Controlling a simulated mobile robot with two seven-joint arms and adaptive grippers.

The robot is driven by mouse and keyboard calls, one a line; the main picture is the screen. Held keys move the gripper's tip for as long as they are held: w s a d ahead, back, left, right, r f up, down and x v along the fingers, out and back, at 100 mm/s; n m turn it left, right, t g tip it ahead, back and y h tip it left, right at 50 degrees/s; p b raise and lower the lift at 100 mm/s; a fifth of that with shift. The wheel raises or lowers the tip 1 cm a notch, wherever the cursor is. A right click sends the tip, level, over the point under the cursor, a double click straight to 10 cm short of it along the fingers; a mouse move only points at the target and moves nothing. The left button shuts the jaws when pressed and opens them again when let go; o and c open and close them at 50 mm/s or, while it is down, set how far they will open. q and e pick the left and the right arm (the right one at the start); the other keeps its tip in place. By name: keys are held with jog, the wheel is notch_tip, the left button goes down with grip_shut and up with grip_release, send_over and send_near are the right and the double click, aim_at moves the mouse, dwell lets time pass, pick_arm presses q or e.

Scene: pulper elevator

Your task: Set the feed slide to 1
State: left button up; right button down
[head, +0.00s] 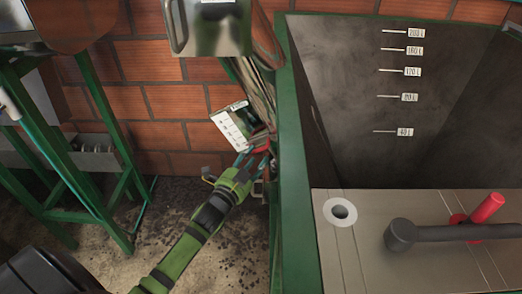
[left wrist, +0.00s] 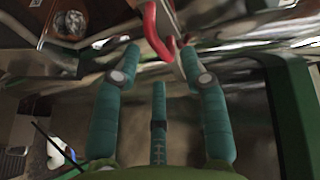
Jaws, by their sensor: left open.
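The feed slide's white scale plate (head: 232,128) with dark marks stands tilted beside the green bin, below a shiny metal chute. A small red handle (head: 261,141) shows at the plate's lower right. My left gripper (head: 258,158) reaches up to this handle from below. In the left wrist view, the curved red handle (left wrist: 155,32) lies just beyond the teal fingertips of the open left gripper (left wrist: 160,58). Whether a finger touches it I cannot tell. The scale numbers are too small to read. My right gripper is not in view.
The green-framed bin (head: 292,150) with litre marks stands right of my left arm. A red-handled grey lever (head: 450,232) lies over its front plate. A green stand (head: 95,170) is at the left, with open floor between.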

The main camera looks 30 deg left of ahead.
pick_arm(q)
jog(key=shift+w+f, duration=0.1)
jog(key=shift+w, duration=2.3)
jog(key=shift+c, duration=0.4)
grip_shut()
